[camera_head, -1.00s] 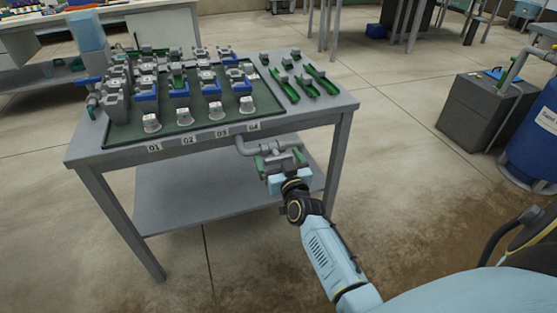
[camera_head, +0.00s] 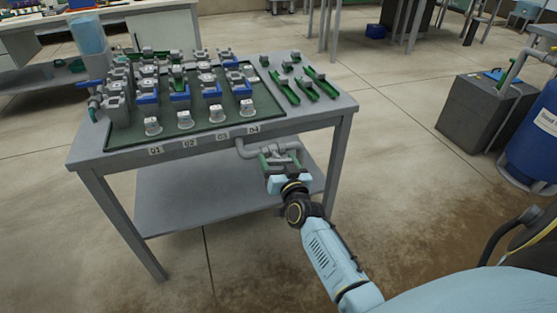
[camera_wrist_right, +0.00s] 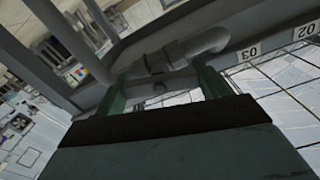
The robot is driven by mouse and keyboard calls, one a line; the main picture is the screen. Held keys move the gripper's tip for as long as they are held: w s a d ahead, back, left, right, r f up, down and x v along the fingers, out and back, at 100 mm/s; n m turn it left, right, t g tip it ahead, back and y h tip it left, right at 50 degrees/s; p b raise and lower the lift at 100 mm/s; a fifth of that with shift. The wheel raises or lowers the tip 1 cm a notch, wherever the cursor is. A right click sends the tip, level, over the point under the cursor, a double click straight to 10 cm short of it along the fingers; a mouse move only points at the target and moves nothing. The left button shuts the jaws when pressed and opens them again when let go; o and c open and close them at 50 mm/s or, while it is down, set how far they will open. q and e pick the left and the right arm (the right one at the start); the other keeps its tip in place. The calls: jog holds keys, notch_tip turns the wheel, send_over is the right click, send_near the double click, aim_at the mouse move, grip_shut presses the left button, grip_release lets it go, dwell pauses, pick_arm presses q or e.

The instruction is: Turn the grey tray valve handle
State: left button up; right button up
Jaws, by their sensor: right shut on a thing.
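The grey drain pipe (camera_head: 248,150) comes out under the front edge of the grey table and bends to the right. The grey valve handle (camera_wrist_right: 160,88) is at the pipe's end, small and partly hidden by my gripper. My right gripper (camera_head: 280,158) is at the valve, below the tabletop edge, with its green fingers on either side of the handle and shut on it. In the right wrist view the two fingers (camera_wrist_right: 162,90) stand either side of the handle, with the pipe behind. My left gripper is not in view.
The table (camera_head: 115,163) carries a green tray (camera_head: 188,140) with several grey and blue blocks and clear-sided cups. Green channel pieces (camera_head: 301,85) lie at its right. A lower shelf (camera_head: 180,205) is below. A dark box (camera_head: 470,115) and blue drum (camera_head: 535,150) stand right.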

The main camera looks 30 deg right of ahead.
jog(key=m+p, duration=0.1)
jog(key=m, duration=0.3)
jog(key=shift+m, duration=0.3)
jog(key=m, duration=0.2)
jog(key=shift+m, duration=0.3)
jog(key=m, duration=0.2)
jog(key=shift+m, duration=2.4)
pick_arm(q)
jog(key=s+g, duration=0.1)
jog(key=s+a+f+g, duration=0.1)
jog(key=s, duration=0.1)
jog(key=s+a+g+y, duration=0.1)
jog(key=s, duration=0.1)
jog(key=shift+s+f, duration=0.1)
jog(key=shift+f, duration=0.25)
pick_arm(e)
jog(key=shift+m, duration=0.4)
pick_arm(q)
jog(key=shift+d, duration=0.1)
